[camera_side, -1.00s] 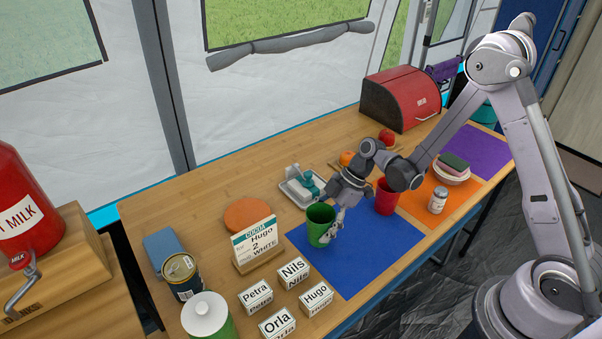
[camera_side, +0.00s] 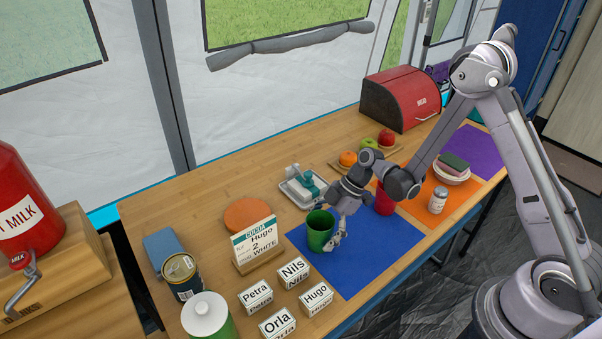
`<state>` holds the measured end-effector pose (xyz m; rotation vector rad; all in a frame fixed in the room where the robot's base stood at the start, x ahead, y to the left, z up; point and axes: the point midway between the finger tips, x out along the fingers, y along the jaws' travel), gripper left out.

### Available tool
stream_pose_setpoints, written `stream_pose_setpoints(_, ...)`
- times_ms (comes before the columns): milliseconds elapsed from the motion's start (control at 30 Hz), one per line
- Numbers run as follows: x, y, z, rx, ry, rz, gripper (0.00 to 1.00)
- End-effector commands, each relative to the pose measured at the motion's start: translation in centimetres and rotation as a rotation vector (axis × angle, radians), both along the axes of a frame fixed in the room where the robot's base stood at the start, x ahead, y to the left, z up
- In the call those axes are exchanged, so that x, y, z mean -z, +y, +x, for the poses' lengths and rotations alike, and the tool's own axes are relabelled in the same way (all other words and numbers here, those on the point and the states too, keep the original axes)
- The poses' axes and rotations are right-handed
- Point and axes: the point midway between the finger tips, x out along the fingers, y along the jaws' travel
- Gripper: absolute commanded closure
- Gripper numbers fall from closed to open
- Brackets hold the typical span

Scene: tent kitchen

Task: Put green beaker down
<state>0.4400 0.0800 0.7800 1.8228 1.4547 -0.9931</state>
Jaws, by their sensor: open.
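The green beaker (camera_side: 319,229) stands upright at the left part of the blue mat (camera_side: 376,256), near its edge by the cocoa card. My gripper (camera_side: 337,238) is open, low at the right side of the beaker. I cannot tell whether a finger still touches the beaker. A red beaker (camera_side: 384,201) stands behind my gripper, near the border of the blue and orange mats, partly hidden by my arm.
A cocoa card (camera_side: 254,243) stands left of the beaker. Name blocks (camera_side: 294,272) sit in front. A tray (camera_side: 301,190) with a teal-and-white item lies behind. The blue mat's front part is clear.

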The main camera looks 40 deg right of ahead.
Motion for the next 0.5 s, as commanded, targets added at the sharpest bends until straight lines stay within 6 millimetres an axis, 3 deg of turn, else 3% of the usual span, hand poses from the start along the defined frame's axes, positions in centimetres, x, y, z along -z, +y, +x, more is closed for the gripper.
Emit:
stream_pose_setpoints(267,-0.8,-0.3,-0.1,0.002,0.000,0.000,0.14)
stream_pose_setpoints(500,-3.9,-2.2,-0.5,0.003,0.001,0.000,0.14)
